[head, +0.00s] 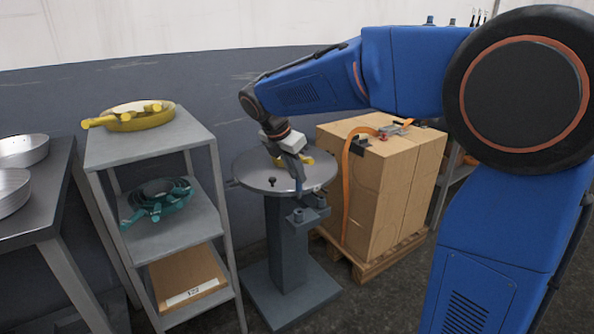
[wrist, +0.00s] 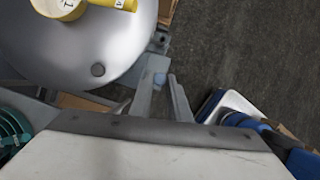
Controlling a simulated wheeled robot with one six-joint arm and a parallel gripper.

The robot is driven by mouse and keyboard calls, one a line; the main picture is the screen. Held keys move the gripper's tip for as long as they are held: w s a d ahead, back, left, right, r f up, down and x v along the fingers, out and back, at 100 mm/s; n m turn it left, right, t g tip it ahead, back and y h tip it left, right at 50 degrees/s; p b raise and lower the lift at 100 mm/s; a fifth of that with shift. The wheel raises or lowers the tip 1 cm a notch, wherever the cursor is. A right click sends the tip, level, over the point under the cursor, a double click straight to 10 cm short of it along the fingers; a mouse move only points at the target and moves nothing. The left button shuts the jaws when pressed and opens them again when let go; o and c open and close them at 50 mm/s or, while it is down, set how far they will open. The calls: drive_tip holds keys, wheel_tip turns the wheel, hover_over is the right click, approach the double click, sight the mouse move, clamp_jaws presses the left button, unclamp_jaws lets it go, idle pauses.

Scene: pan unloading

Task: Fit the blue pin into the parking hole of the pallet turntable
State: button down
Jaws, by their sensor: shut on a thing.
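My gripper (head: 298,183) is over the front right rim of the round grey pallet turntable (head: 255,176). In the wrist view my gripper (wrist: 160,86) has its two fingers shut on the small blue pin (wrist: 160,78), just outside the edge of the turntable (wrist: 95,35). Most of the pin is hidden by the fingers. I cannot make out the parking hole. A grey bracket (head: 308,213) juts from the pedestal below the rim.
A yellow part (head: 308,159) lies on the turntable behind my gripper. A strapped carton stack (head: 395,190) stands on a pallet to the right. A grey shelf (head: 190,138) with a yellow pan (head: 140,122) and green pans (head: 160,200) stands to the left.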

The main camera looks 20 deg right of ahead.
sight(297, 184)
drive_tip(key=shift+f, duration=2)
drive_tip(key=shift+f, duration=1.8)
idle(1.0)
drive_tip(key=c, duration=1.6)
unclamp_jaws()
drive_tip(key=v, duration=1.7)
drive_tip(key=shift+a+r, duration=0.1)
drive_tip(key=shift+r, duration=0.1)
